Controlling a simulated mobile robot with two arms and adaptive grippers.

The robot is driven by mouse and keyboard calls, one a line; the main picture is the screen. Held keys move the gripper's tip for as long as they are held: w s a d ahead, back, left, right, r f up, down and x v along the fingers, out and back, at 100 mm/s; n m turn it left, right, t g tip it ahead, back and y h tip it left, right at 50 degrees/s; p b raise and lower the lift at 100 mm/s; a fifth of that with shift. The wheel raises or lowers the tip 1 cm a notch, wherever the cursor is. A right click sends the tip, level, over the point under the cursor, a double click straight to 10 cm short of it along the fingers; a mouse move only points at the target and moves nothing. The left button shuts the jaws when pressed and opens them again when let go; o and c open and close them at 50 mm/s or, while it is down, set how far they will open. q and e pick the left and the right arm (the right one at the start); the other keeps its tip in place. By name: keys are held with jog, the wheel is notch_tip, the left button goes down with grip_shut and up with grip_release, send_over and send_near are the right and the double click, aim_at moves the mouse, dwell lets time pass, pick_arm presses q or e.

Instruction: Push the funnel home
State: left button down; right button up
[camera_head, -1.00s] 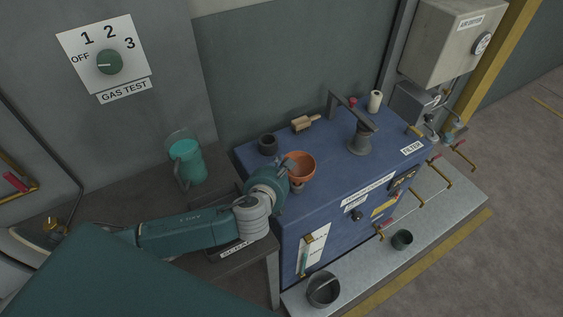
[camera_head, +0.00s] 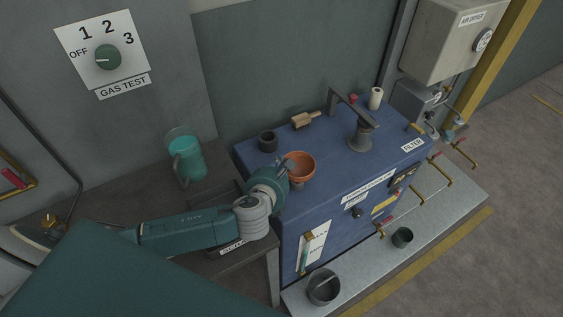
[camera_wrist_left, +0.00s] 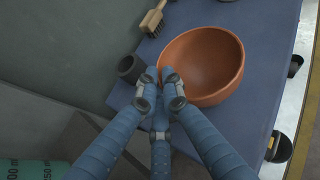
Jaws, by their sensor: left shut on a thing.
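The funnel (camera_head: 302,168) is an orange-brown bowl with a wide open mouth, at the near left corner of the blue machine's top. It also shows in the wrist view (camera_wrist_left: 203,62). My left gripper (camera_wrist_left: 165,74) is shut on the funnel's rim at its left side, with the fingers close together. In the head view the left gripper (camera_head: 287,168) reaches the rim from the left. The funnel's lower end and its seat are mostly hidden, so I cannot tell how deep it sits. My right gripper is out of view.
The blue machine (camera_head: 345,172) carries a dark cup (camera_head: 267,141), a wooden-handled brush (camera_head: 303,120), a grey pump post (camera_head: 360,138) and a white roll (camera_head: 375,98). A pitcher of teal liquid (camera_head: 187,165) stands on the left bench. A bucket (camera_head: 323,287) sits on the ledge below.

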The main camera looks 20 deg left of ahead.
pick_arm(q)
jog(key=shift+f, duration=0.2)
dwell(0.3)
jog(key=c, duration=1.9)
grip_release()
jog(key=shift+o, duration=0.2)
jog(key=v, duration=1.2)
